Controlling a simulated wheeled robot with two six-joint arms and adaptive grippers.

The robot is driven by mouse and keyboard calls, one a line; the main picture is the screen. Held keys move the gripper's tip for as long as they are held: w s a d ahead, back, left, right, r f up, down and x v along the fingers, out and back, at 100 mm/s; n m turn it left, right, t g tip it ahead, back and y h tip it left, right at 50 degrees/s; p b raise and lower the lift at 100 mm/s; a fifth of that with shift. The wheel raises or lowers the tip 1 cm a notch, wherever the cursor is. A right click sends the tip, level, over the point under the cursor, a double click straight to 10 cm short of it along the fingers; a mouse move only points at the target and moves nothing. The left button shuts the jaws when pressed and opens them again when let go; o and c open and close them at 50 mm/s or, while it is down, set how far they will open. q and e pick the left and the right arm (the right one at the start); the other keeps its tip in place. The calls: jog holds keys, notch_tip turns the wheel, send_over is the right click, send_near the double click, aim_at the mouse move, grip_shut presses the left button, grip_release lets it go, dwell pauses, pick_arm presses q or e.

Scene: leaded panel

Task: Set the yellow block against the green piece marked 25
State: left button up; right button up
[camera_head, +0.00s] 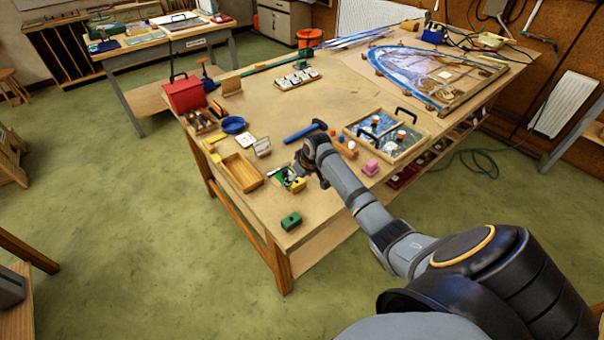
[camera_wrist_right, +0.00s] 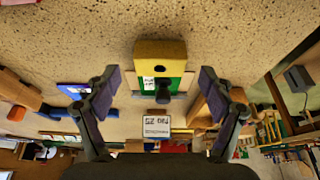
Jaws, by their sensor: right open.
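The yellow block (camera_head: 298,185) sits on the table near its front edge, close to a green piece (camera_head: 284,174). In the right wrist view the yellow block (camera_wrist_right: 160,50) lies between and beyond my spread fingertips, with the green piece (camera_wrist_right: 175,84) partly hidden behind it. I cannot tell whether the two touch. A white label (camera_wrist_right: 157,126) there reads 25, upside down. My right gripper (camera_head: 297,173), also in the wrist view (camera_wrist_right: 159,80), is open, with no finger visibly touching the block. My left gripper is out of view.
A second green block (camera_head: 290,221) stands at the table's front corner.

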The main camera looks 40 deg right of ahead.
jog(key=v, duration=1)
jog(key=shift+s, duration=0.1)
